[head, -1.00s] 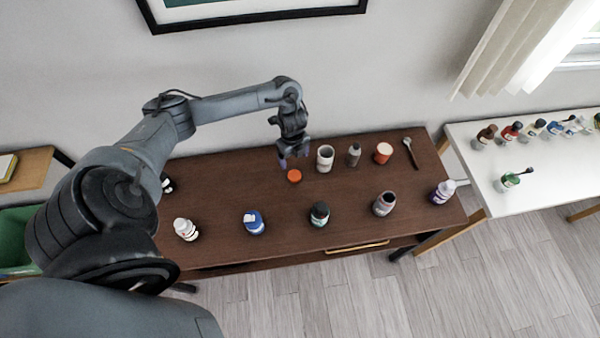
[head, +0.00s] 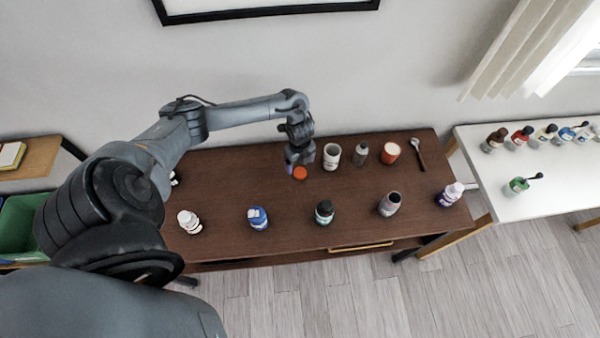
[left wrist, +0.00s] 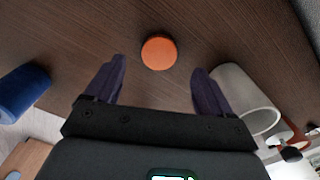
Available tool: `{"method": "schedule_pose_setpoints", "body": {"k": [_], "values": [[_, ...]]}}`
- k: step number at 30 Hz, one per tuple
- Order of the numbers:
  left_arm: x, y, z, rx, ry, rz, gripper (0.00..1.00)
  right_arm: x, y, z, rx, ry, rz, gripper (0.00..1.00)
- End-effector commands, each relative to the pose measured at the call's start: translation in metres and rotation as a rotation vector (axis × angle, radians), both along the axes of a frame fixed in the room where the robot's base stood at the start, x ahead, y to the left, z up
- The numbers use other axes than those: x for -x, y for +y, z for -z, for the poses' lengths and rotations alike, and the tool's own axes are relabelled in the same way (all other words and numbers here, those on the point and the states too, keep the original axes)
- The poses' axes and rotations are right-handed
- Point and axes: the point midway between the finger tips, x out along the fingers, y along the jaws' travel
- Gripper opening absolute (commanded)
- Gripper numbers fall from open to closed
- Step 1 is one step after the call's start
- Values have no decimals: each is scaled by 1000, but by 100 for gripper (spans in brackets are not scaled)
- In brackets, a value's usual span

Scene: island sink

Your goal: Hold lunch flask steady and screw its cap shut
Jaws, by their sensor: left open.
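An orange disc (head: 300,173), which looks like a cap, lies flat on the dark brown table near the back. It also shows in the left wrist view (left wrist: 159,50). Just right of it stands an open pale cylinder (head: 332,157), which may be the lunch flask; I cannot be sure. In the left wrist view this cylinder (left wrist: 240,88) is close beside one finger. My left gripper (head: 299,163) is open and empty above the disc. In the left wrist view, the disc appears centred between and slightly beyond its purple fingertips. My right gripper is not in view.
A small grey bottle (head: 361,155), an orange-topped pale jar (head: 390,153) and a spoon (head: 418,154) are farther right. Several bottles line the front, including a green-labelled one (head: 324,212) and an open greyish one (head: 389,204). A blue object (left wrist: 22,92) is left in the wrist view.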

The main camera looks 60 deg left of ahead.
Motion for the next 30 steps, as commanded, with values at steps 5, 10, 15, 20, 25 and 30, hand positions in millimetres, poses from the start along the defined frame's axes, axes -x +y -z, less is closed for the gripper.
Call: {"method": "schedule_pose_setpoints", "body": {"k": [5, 10, 15, 20, 25, 30], "values": [[0, 0, 0, 0, 0, 0, 83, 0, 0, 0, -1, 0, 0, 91], [1, 0, 9, 1, 3, -1, 83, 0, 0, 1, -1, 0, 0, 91], [2, 2, 31, 1, 3, -3, 83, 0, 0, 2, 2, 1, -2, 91], [1, 2, 47, 1, 1, -1, 83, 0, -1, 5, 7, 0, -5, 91], [1, 3, 52, 0, -1, 0, 83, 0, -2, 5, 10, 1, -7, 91], [1, 3, 52, -1, 0, 1, 83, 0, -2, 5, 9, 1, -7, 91]]}}
